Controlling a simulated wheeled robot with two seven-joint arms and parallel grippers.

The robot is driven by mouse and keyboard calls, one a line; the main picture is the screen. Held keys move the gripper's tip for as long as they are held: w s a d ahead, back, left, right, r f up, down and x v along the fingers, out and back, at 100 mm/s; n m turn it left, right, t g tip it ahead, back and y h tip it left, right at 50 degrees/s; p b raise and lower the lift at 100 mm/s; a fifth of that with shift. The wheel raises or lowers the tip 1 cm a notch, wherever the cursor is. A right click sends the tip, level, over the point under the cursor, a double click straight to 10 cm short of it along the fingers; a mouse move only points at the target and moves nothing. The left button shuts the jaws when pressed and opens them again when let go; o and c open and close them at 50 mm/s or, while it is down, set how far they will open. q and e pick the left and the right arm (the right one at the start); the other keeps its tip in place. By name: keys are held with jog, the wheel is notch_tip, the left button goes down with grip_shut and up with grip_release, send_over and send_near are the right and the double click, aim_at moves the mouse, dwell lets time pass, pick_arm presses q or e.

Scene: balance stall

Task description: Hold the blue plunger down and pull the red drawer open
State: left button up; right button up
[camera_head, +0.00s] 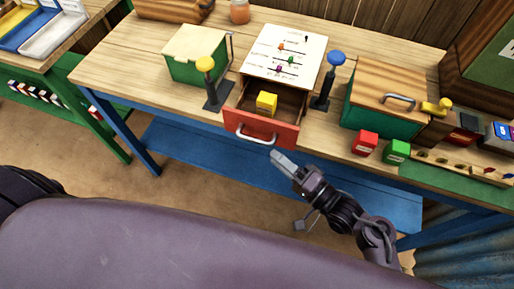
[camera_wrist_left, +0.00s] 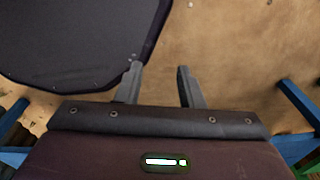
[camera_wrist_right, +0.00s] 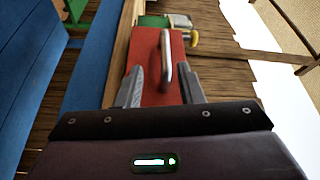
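The red drawer (camera_head: 262,131) stands partly pulled out of the table front, with a yellow block (camera_head: 266,103) inside. Its pale handle (camera_head: 256,136) also shows in the right wrist view (camera_wrist_right: 166,62). The blue plunger (camera_head: 336,58) stands upright on a black stand, right of the drawer, with nothing touching it. My right gripper (camera_head: 279,160) is open and empty, just in front of and below the drawer. In the right wrist view, the handle is ahead of its parted fingers, apparently not gripped. My left gripper (camera_wrist_left: 159,82) is open and empty over the floor, away from the table.
A yellow-knobbed plunger (camera_head: 205,64) stands left of the drawer. A white sheet (camera_head: 287,55) lies behind it. A green box (camera_head: 195,54) is at left. A wood-topped green box (camera_head: 385,100), a red block (camera_head: 365,143) and a green block (camera_head: 397,151) are at right.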

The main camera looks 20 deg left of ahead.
aim_at(253, 138)
jog(key=x, duration=0.5)
jog(key=r+p+x, duration=0.1)
jog(key=x, duration=0.1)
jog(key=shift+a, duration=0.25)
jog(key=shift+x, duration=0.8)
jog(key=shift+f, duration=0.15)
grip_shut()
jog(key=shift+s, duration=0.1)
